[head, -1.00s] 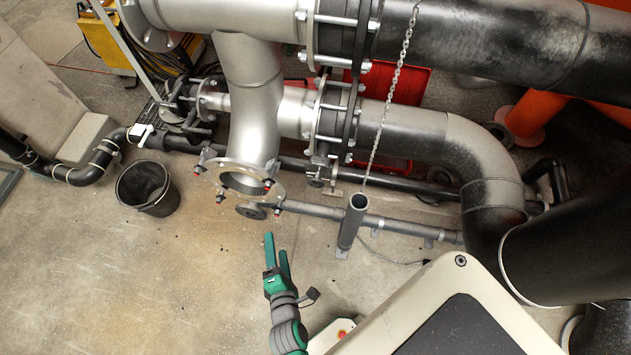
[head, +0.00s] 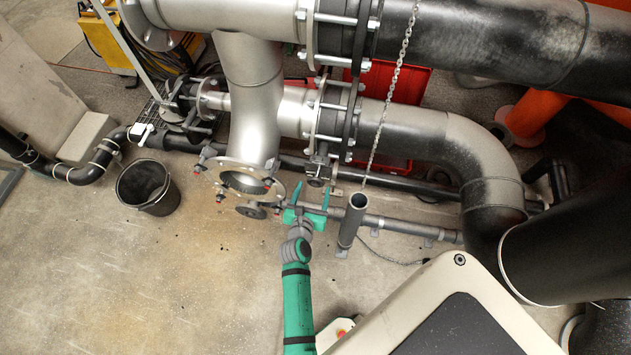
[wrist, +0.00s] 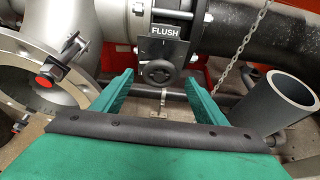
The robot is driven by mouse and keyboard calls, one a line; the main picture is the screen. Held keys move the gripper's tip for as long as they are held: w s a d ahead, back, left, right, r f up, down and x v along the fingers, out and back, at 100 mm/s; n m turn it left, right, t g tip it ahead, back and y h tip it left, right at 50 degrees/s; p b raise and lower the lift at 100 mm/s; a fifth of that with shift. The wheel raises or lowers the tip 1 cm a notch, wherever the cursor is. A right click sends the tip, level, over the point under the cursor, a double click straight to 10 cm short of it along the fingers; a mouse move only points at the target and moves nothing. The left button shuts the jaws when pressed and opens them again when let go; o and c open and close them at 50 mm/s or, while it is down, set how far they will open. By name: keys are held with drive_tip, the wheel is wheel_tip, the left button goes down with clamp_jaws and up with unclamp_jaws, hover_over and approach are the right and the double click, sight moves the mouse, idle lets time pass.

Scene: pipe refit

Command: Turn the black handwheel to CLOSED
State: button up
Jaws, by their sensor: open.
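A dark handwheel (wrist: 160,72) sits under a plate marked FLUSH (wrist: 166,30) in the wrist view, centred ahead of my fingers. In the head view it shows small (head: 317,182) below the lower pipe's flange. My gripper (head: 303,190) is open and empty, its fingers spread and pointing at this wheel. In the wrist view the gripper (wrist: 159,80) has a finger to each side of the wheel, which looks farther off than the fingertips; contact cannot be told. Another dark round wheel (head: 250,211) sits below the open flange. No CLOSED mark is readable.
An open pipe flange (head: 245,180) with red-tipped bolts is left of my gripper. An upright grey pipe stub (head: 353,220) stands close on the right. A chain (head: 388,100) hangs behind it. A black bucket (head: 147,187) stands left on open floor.

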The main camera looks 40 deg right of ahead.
sight(315, 184)
drive_tip(key=shift+x, duration=2.7)
drive_tip(key=c, duration=1)
